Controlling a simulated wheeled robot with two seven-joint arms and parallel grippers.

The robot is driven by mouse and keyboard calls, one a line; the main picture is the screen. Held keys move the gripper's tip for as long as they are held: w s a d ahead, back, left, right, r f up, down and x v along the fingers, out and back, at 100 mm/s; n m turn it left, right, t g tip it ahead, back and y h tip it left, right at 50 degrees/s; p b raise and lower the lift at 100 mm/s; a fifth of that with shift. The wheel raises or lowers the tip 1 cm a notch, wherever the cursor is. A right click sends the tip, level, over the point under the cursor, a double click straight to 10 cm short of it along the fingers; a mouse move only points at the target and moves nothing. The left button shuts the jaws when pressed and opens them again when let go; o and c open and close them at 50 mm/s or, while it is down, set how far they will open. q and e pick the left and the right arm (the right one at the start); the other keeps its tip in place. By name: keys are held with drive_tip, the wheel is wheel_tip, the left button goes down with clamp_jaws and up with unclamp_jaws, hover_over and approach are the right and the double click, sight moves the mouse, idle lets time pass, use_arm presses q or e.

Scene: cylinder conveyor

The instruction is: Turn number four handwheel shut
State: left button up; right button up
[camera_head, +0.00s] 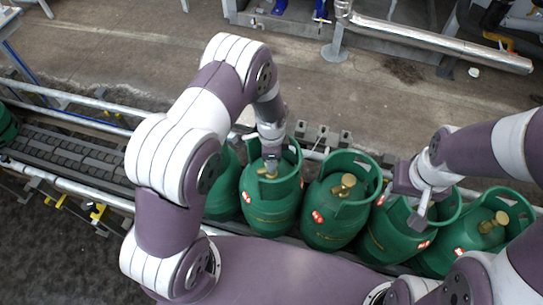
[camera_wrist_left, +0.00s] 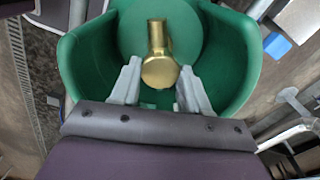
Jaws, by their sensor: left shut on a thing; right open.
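Several green gas cylinders with collars stand in a row on the conveyor; I can read no numbers on them. My left gripper (camera_head: 270,158) reaches down into the collar of one green cylinder (camera_head: 268,211), left of the middle one. In the left wrist view its two grey fingers (camera_wrist_left: 160,92) are on either side of a brass handwheel (camera_wrist_left: 159,72), shut on it, inside the green collar (camera_wrist_left: 235,50). In the head view the gripper mostly hides this handwheel. My right gripper (camera_head: 422,208) is open above another cylinder (camera_head: 390,232) towards the right, hiding its valve.
The middle cylinder (camera_head: 328,222) and the rightmost cylinder (camera_head: 455,252) show bare brass valves. Another cylinder (camera_head: 222,195) is partly behind my left arm. Empty conveyor rollers (camera_head: 70,150) lie at left between metal rails. A silver pipe (camera_head: 440,43) runs behind, across open floor.

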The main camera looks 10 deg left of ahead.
use_arm(q)
drive_tip(key=shift+w+r, duration=0.1)
drive_tip(key=shift+w, duration=0.05)
drive_tip(key=o, duration=1.1)
drive_tip(key=shift+c, duration=0.2)
wheel_tip(320, 180, up, 13)
drive_tip(key=b, duration=0.1)
drive_tip(key=shift+f, duration=0.2)
drive_tip(key=s+a+r+n, duration=0.3)
drive_tip(key=s+n, duration=0.4)
drive_tip(key=s+a+r+n+t, duration=0.1)
drive_tip(key=s+a+r+n, duration=0.1)
drive_tip(key=s+r+n, duration=0.2)
drive_tip(key=s+n, duration=0.3)
drive_tip(key=n, duration=0.1)
drive_tip(key=shift+a+r, duration=0.25)
drive_tip(key=shift+a, duration=0.15)
